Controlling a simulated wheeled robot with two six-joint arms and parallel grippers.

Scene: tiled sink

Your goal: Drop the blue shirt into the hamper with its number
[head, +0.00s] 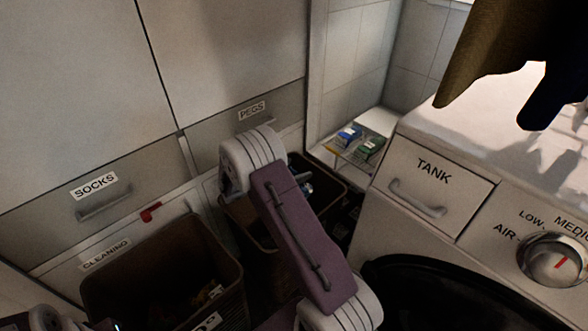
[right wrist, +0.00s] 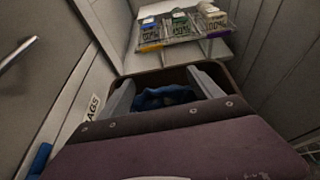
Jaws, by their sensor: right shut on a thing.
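My right gripper (right wrist: 165,92) is shut on the blue shirt (right wrist: 163,98), a bunched piece of cloth between its fingers. In the right wrist view it is over the mouth of a dark brown hamper (right wrist: 180,75). In the head view this far hamper (head: 328,172) is partly hidden by my right arm, and only a little blue shows beside the wrist. A nearer brown hamper (head: 165,247) has some contents and a white label (head: 207,322) cut by the frame edge. I cannot read a number on either hamper. My left gripper is not clearly visible.
A washer with a TANK drawer (head: 433,188) and dial (head: 553,260) stands at right. Olive cloth (head: 490,45) and dark blue cloth (head: 550,95) hang above it. A small shelf (head: 350,150) with boxes is behind the far hamper. Drawers line the left.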

